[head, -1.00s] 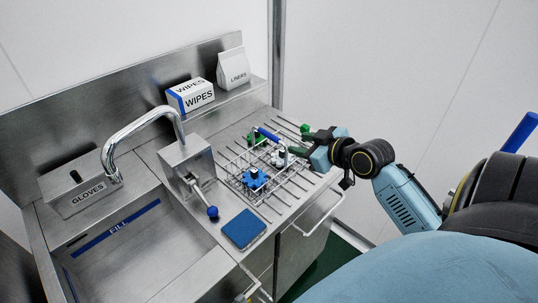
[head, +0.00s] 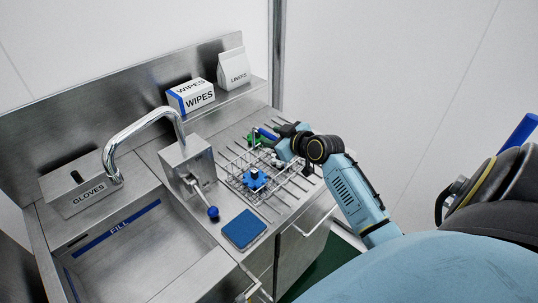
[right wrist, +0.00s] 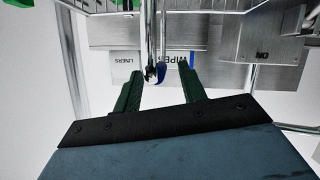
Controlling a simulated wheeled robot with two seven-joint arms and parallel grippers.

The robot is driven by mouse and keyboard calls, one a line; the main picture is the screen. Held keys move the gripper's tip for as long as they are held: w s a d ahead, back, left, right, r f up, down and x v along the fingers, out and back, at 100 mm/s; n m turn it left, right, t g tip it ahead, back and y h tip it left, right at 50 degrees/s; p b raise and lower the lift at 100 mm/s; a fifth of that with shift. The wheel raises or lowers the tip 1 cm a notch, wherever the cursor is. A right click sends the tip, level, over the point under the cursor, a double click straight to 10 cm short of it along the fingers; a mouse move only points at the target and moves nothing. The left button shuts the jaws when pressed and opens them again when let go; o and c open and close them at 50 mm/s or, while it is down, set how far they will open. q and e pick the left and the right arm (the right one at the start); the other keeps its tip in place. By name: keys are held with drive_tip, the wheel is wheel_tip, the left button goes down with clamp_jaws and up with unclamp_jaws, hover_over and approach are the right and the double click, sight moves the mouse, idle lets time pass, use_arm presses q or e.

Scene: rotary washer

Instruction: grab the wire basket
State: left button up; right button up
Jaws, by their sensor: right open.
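The wire basket (head: 236,166) stands on the steel counter's slatted area, with a blue knob-like part and other small items in it. Its raised handle has a blue grip (head: 266,134). My right gripper (head: 279,131) is at the right end of this grip, partly hiding the basket's right side. In the right wrist view the two dark green fingers (right wrist: 160,80) are apart. A blue-ended part and thin metal bars (right wrist: 161,72) show in the gap between them, beyond the fingertips; contact cannot be told. My left gripper is not in view.
A blue sponge-like pad (head: 244,229) lies in front of the basket. A tap with a blue-knobbed lever (head: 213,212) and a sink (head: 140,255) are to the left. Wipes (head: 190,97) and liners (head: 233,67) stand on the back ledge.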

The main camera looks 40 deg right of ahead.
drive_tip(key=shift+w+f, duration=0.25)
drive_tip(key=shift+w, duration=0.3)
drive_tip(key=shift+c, duration=0.4)
clamp_jaws()
drive_tip(key=shift+r, duration=0.1)
